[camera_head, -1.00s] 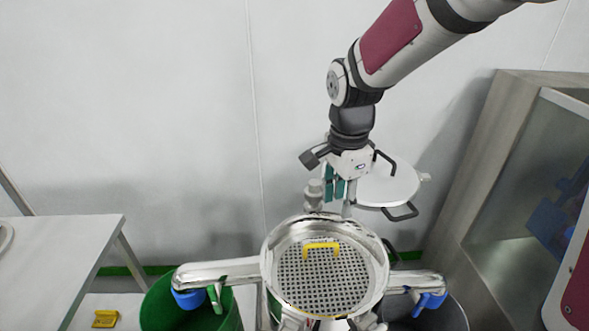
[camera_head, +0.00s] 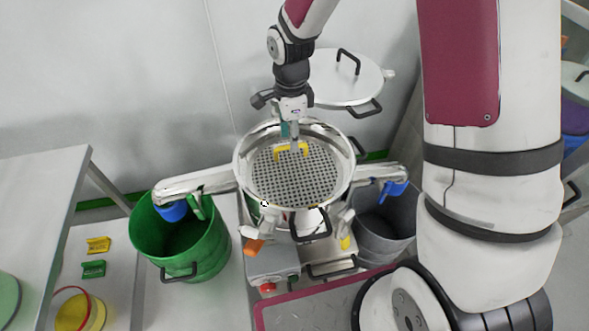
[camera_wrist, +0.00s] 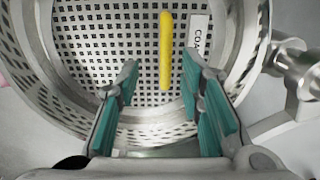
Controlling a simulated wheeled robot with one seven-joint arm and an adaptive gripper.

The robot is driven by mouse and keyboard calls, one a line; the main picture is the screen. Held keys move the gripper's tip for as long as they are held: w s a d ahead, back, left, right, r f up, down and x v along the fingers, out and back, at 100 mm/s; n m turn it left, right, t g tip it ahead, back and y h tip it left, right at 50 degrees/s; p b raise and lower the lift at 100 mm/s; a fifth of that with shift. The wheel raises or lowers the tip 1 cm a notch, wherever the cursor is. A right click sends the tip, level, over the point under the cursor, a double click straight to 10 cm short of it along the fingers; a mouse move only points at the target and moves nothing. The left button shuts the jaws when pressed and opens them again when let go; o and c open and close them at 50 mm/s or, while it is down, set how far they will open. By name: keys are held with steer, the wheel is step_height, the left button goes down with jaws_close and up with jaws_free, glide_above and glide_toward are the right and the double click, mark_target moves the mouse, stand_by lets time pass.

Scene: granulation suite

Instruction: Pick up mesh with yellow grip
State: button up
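The round mesh (camera_head: 291,185) with square holes sits inside a shiny steel sieve bowl (camera_head: 241,178). Its yellow grip (camera_head: 303,151) stands up near the far side of the mesh.
Steel arms extend from both sides of the bowl. A green bin (camera_head: 210,250) stands at left and a grey bin (camera_head: 385,230) at right. A round lid (camera_head: 342,82) is behind. A table (camera_head: 40,190) is at far left.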

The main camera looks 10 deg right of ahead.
mark_target(295, 166)
steer(key=shift+w+f+p, duration=0.15)
steer(key=shift+f+p, duration=0.05)
steer(key=shift+f, duration=1.15)
steer(key=shift+w+f+p, duration=0.15)
steer(key=shift+f, duration=1.15)
steer(key=shift+c, duration=0.4)
jaws_close()
